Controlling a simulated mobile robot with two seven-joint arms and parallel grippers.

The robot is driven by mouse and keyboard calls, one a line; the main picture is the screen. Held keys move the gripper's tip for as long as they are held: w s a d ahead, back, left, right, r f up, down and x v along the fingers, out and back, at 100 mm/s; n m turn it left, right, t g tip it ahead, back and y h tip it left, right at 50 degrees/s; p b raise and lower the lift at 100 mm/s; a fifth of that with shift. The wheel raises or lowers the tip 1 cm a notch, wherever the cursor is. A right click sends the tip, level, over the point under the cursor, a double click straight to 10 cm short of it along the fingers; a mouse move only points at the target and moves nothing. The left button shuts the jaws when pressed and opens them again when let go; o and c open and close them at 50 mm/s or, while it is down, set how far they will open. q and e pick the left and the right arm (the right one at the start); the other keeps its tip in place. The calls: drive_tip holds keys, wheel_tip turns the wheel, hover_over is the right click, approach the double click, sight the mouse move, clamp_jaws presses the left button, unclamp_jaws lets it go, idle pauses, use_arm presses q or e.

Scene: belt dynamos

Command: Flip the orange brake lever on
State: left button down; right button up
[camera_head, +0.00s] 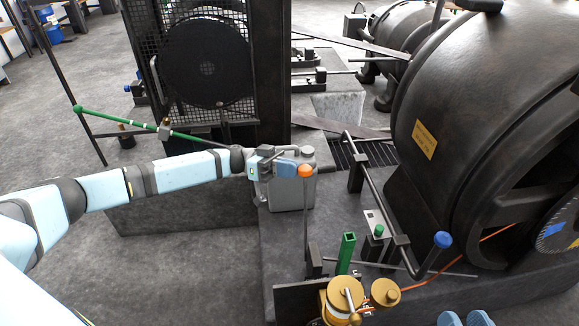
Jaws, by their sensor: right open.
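The orange brake lever has an orange ball knob (305,171) on top of a thin, near-upright dark rod, which rises from a small block on the machine base. My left gripper (292,169) reaches in from the left, with its blue fingertips right at the left side of the orange knob. I cannot tell whether the fingers touch or grip the knob, as they are seen edge-on and overlap. My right gripper (465,318) shows only as two blue fingertips at the bottom edge. They are apart, with nothing between them.
A large dark dynamo drum (480,120) stands at the right. A grey canister (292,196) is behind the orange knob. A blue-knobbed lever (442,240), a green upright post (346,253) and brass cylinders (345,293) stand nearby. A green rail (140,122) runs at the left.

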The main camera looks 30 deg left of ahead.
wheel_tip(320, 180, up, 10)
drive_tip(key=m+t+p, duration=0.1)
drive_tip(key=t+p, duration=0.3)
drive_tip(key=p, duration=0.4)
use_arm(q)
drive_tip(key=s+d+m+y+p, duration=0.4)
drive_tip(key=s+d+m+p, duration=0.2)
drive_tip(key=s+d+p, duration=0.5)
drive_tip(key=s+a+r+b, duration=0.1)
drive_tip(key=s+a+r, duration=0.1)
drive_tip(key=a, duration=1.3)
drive_tip(key=shift+s+r, duration=0.2)
drive_tip(key=shift+r, duration=0.15)
use_arm(e)
drive_tip(key=s+d+f+g+h, duration=0.1)
drive_tip(key=d+f+g+h, duration=0.1)
drive_tip(key=f, duration=0.4)
drive_tip(key=s+d+f+g+h, duration=0.2)
drive_tip(key=d+f+g+h, duration=0.1)
drive_tip(key=f, duration=0.3)
drive_tip(key=shift+s+m+g, duration=0.15)
drive_tip(key=shift+m+g, duration=0.15)
drive_tip(key=shift+g, duration=0.4)
use_arm(q)
drive_tip(key=shift+s+f, duration=0.1)
use_arm(e)
drive_tip(key=shift+a, duration=0.1)
